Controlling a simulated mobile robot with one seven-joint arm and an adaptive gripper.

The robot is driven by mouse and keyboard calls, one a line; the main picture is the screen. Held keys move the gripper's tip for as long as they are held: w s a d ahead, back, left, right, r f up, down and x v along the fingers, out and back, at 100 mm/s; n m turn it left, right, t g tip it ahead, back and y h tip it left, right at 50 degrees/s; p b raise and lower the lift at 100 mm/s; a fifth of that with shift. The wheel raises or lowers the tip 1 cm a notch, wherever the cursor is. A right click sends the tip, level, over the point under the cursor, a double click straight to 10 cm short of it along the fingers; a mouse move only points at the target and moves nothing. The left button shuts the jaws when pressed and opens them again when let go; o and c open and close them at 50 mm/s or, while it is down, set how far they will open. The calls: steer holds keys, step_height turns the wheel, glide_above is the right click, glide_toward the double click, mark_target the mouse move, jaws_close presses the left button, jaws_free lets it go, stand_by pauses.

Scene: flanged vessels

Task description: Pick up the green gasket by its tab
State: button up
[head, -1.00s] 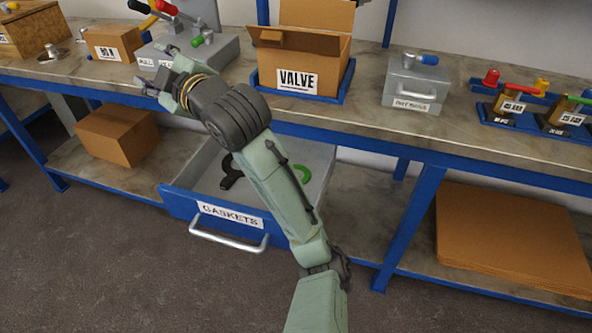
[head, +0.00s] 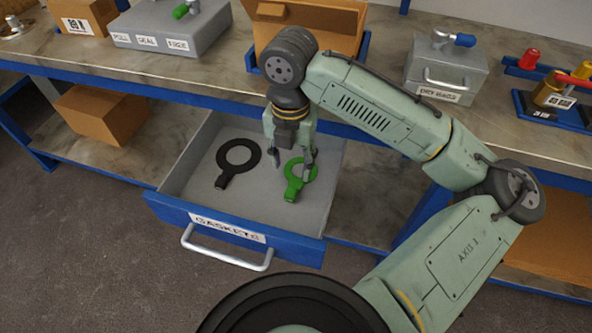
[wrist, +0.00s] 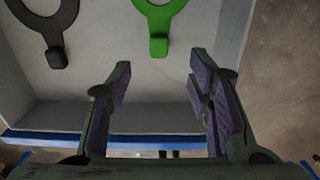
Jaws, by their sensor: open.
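The green gasket (head: 301,172) is a flat ring with a tab (head: 292,194), lying in the open gaskets drawer (head: 187,157). Its tab points toward the drawer's front. In the wrist view the green gasket (wrist: 159,16) is at the top, with its tab beyond the fingertips and between their lines. My gripper (head: 292,166) points down over the drawer, and its fingers partly cover the ring in the head view. My gripper also shows in the wrist view (wrist: 160,75), with its fingers wide apart and nothing between them.
A black gasket (head: 256,158) with a tab lies left of the green one. The drawer's walls and blue front with a handle (head: 226,256) surround them. The workbench (head: 350,108) overhangs behind, bearing a cardboard box (head: 340,30) and a grey case (head: 447,72).

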mark_target(291, 190)
steer(key=f, duration=0.3)
steer(key=shift+s+f, duration=0.2)
steer(key=shift+f, duration=0.1)
steer(key=shift+w+f+p, duration=0.15)
steer(key=shift+f+p, duration=0.5)
steer(key=shift+f, duration=2.15)
steer(key=shift+c, duration=0.2)
steer(key=c, duration=1)
steer(key=shift+a+r, duration=0.15)
